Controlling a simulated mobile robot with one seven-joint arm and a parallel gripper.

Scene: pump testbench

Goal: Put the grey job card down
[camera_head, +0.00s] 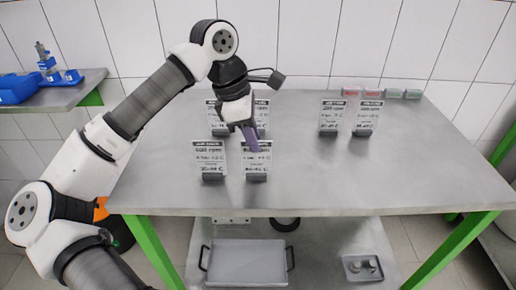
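Several upright pale grey-white cards with dark headers and printed lines stand in small dark holders on the metal table (330,193). A front left card (209,158) and a front right card (260,167) stand side by side near the front edge. My gripper (253,148) points down at the front right card and overlaps its top. I cannot tell whether it touches or grips that card, nor whether its fingers are open or shut. Two cards behind, a back left card (212,112) and a back middle card (262,112), are partly hidden by my gripper. I cannot tell which is the grey job card.
Two more cards, one on the left (330,115) and one on the right (368,116), stand right of centre. Small red and green blocks (380,93) line the back edge. A lower shelf holds a grey tray (247,262).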

